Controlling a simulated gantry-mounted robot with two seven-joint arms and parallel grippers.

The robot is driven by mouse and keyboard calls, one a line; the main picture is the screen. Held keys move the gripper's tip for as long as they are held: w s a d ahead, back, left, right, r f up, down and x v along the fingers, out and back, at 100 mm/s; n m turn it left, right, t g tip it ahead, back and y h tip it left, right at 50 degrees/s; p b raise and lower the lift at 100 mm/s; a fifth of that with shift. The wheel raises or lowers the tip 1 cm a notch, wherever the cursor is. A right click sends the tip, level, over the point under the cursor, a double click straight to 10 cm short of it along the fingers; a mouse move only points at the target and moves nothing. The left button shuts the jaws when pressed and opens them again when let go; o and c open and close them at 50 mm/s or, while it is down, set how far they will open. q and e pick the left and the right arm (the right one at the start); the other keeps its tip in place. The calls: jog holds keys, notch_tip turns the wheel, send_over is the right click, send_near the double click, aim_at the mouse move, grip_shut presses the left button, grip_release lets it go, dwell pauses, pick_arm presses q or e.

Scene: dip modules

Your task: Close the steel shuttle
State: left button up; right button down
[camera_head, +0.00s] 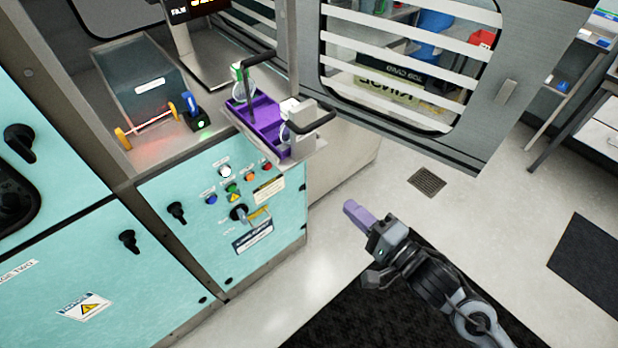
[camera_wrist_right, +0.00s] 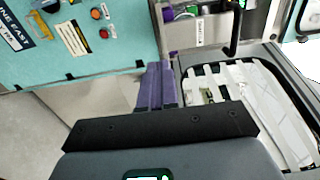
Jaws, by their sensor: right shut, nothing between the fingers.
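The steel shuttle (camera_head: 308,150) sticks out over the front edge of the teal machine, carrying a purple tray (camera_head: 265,118) with small white and green items. A black handle (camera_head: 318,125) stands at its near end, and another black bar rises behind it. In the right wrist view the shuttle (camera_wrist_right: 180,38) shows at the top, with the handle (camera_wrist_right: 235,28) to the right of the fingers. My right gripper (camera_head: 352,212) has purple fingers, which are shut and empty. It is to the lower right of the shuttle, apart from it. My left gripper is out of view.
A grey door with a slatted window (camera_head: 490,130) stands open to the right of the shuttle. The teal control panel (camera_head: 220,215) has buttons and a padlock. A grey box (camera_head: 140,85) and a red-lit sensor bar sit on the machine top.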

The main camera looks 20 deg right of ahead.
jog(key=b+x, duration=0.1)
jog(key=x, duration=1.3)
jog(key=shift+w, duration=0.3)
jog(key=shift+d, duration=0.15)
jog(key=shift+w, duration=0.1)
